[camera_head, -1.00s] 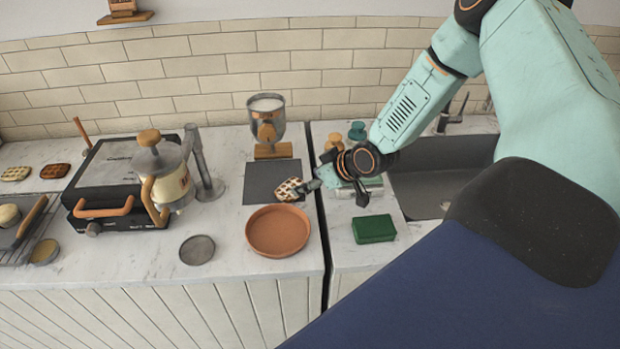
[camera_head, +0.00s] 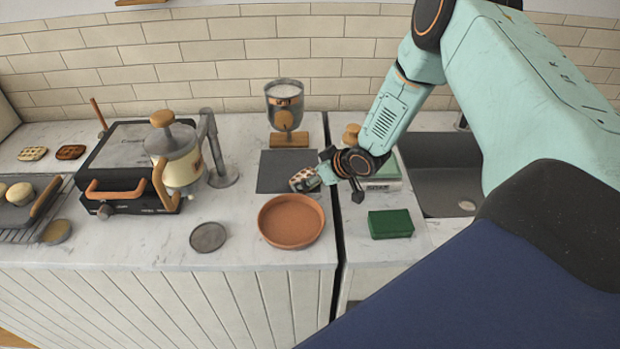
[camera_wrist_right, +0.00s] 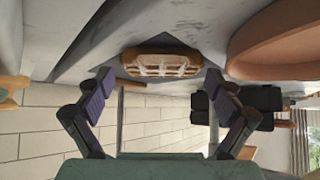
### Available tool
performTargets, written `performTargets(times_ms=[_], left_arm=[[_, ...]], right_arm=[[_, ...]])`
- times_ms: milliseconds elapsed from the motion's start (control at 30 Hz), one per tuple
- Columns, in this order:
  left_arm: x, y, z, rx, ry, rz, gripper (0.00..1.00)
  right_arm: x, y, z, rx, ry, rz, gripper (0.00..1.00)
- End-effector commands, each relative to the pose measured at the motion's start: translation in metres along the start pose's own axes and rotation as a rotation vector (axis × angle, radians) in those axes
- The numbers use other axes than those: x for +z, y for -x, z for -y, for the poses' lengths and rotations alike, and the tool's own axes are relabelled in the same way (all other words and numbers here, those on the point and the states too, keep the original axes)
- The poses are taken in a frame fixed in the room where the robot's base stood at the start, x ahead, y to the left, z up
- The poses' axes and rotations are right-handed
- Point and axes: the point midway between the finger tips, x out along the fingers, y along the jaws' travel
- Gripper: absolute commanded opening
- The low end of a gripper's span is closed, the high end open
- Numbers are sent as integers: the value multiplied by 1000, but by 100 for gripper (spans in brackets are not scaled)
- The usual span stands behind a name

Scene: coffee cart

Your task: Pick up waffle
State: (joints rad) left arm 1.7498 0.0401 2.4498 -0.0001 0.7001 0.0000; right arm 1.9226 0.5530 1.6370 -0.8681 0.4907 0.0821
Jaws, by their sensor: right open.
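The waffle (camera_head: 304,180) is a small brown grid-patterned piece at the front right of the dark grey mat (camera_head: 272,185). Its right side is close to my right gripper (camera_head: 340,182) in the head view, and part of it may be hidden. In the right wrist view the waffle (camera_wrist_right: 160,66) lies ahead of and between the two spread fingers of my right gripper (camera_wrist_right: 159,84). The fingers are open, and a gap shows on each side of the waffle. My left gripper is in neither view.
A terracotta dish (camera_head: 291,243) stands just in front of the waffle. A grinder (camera_head: 285,110) is behind the mat. A green sponge (camera_head: 390,224) and a scale (camera_head: 385,182) are to the right. A pale waffle (camera_head: 32,153) and a dark waffle (camera_head: 70,152) lie far left.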

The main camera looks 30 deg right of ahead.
Motion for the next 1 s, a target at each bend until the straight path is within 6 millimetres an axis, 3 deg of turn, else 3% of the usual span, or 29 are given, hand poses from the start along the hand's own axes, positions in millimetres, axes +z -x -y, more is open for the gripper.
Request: performTargets(times_ms=[433, 867, 1000], left_arm=[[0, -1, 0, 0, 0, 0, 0], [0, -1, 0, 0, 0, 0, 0], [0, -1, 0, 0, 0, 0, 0]], right_arm=[[0, -8, 1, -1, 0, -1, 92], [0, -8, 1, -1, 0, -1, 56], [0, -8, 1, -1, 0, -1, 55]])
